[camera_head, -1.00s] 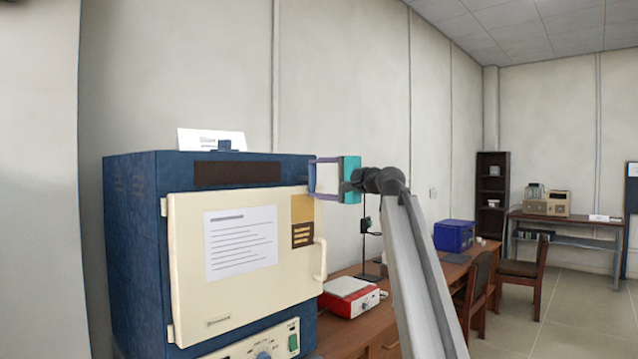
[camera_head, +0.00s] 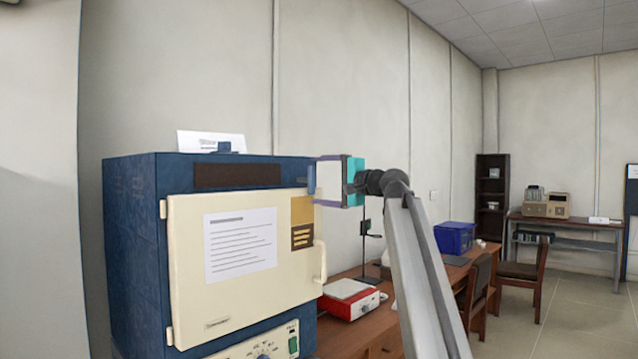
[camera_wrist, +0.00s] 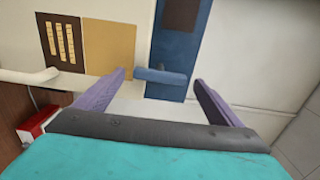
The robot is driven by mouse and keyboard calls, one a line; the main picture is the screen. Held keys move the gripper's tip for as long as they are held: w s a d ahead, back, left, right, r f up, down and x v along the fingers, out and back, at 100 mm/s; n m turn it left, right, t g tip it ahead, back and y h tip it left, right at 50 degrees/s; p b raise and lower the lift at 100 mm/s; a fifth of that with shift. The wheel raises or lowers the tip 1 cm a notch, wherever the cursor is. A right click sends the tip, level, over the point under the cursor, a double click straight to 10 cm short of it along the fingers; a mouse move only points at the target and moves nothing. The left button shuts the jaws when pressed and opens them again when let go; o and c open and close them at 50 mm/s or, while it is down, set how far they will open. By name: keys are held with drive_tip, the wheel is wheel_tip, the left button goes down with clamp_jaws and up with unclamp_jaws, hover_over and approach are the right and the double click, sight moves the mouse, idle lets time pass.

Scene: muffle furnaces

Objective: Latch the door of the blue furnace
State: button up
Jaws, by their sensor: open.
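The blue furnace (camera_head: 135,235) stands at the left in the head view. Its cream door (camera_head: 190,290) lies across the front and looks closed or nearly so; I cannot tell if it is flush. The door handle (camera_head: 321,262) is at its right edge. A blue latch bar (camera_wrist: 163,77) shows in the wrist view against the blue furnace frame (camera_wrist: 178,45). My gripper (camera_head: 314,181) is open at the furnace's upper right edge. In the wrist view its two purple fingers (camera_wrist: 160,80) are on either side of the latch bar, apart from it.
A red and white device (camera_head: 348,300) sits on the wooden bench (camera_head: 365,340) right of the furnace, with a stand (camera_head: 364,235) behind it. A blue box (camera_head: 454,237) is farther along. Chairs (camera_head: 520,270) and open floor are at the right.

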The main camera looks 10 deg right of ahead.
drive_tip(key=b+v, duration=0.1)
drive_tip(key=v, duration=1.1)
drive_tip(key=shift+s+d+b, duration=0.2)
drive_tip(key=shift+s+b, duration=0.1)
drive_tip(key=shift+b, duration=0.1)
